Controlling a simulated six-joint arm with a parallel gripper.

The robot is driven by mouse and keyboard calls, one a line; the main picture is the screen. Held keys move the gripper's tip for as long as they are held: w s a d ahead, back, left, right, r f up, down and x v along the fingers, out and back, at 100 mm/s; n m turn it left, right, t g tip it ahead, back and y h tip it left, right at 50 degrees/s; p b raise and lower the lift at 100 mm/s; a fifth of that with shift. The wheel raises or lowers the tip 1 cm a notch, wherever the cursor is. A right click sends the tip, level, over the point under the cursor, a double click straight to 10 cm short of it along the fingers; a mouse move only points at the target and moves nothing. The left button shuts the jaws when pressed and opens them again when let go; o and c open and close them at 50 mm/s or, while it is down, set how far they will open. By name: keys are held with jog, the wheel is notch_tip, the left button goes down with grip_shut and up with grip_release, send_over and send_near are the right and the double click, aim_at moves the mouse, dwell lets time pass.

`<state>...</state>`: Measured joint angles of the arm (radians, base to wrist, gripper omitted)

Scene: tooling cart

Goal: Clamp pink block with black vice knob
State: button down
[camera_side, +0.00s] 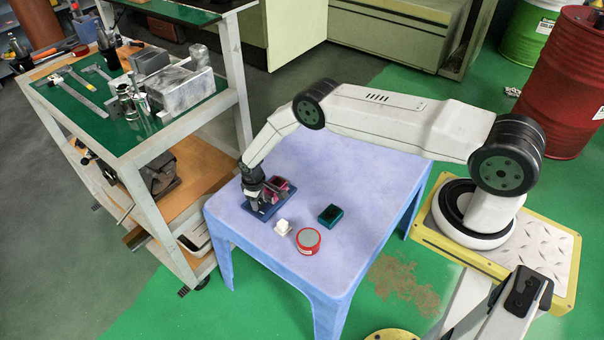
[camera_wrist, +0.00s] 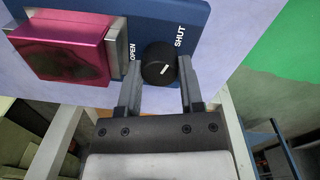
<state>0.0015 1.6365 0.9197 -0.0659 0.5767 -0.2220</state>
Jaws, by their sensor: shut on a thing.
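The blue vice plate (camera_side: 262,210) lies on the table; in the wrist view its printed face (camera_wrist: 190,14) reads OPEN left of the knob and SHUT to its right. The black knob (camera_wrist: 156,62) has a short white mark slanting up to the right; which label it indicates is unclear. The pink block (camera_wrist: 62,48) sits at the vice, left of the knob, and shows beside my gripper in the side view (camera_side: 280,184).
On the pale blue table (camera_side: 345,180) stand a white piece (camera_side: 283,227), a red round tin (camera_side: 308,241) and a dark teal box (camera_side: 329,214), all right of the vice. The table's back right part is clear. A tool cart (camera_side: 130,150) stands to the left.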

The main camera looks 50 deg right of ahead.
jog(key=shift+m, duration=1.2)
jog(key=c, duration=0.5)
grip_release()
jog(key=shift+r, duration=0.1)
jog(key=shift+a+r, duration=0.15)
jog(key=shift+r, duration=3.65)
